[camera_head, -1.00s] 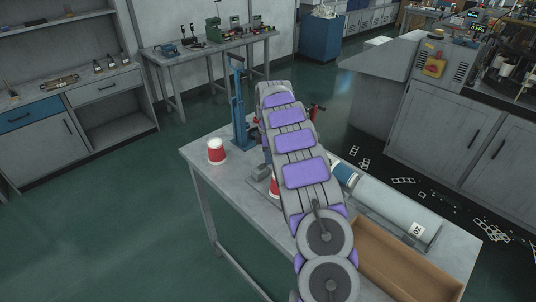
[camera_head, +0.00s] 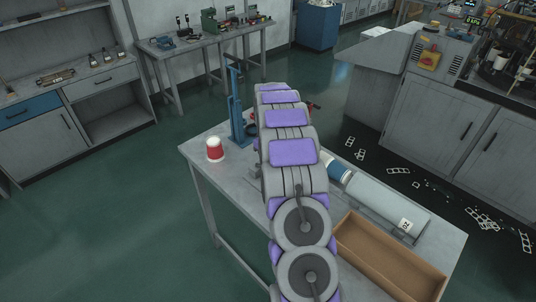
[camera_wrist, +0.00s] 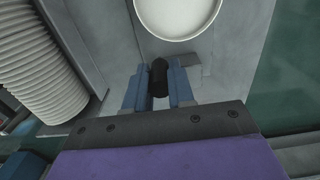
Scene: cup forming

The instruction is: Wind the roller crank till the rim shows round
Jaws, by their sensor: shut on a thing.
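In the wrist view my gripper (camera_wrist: 159,92) has its two blue fingers shut on a black cylindrical grip (camera_wrist: 159,76), which appears to be the crank handle. Just beyond it, a white cup (camera_wrist: 178,14) shows its round mouth, cut off by the top edge. The part of its rim in view looks evenly curved. In the head view my arm hides the gripper, the crank and most of the roller. A bit of red machine part (camera_head: 313,106) shows right of my arm.
A red and white cup (camera_head: 215,149) and a blue lever press (camera_head: 237,108) stand left of my arm on the grey table (camera_head: 205,180). In the wrist view, stacked white cups (camera_wrist: 45,65) are close left.

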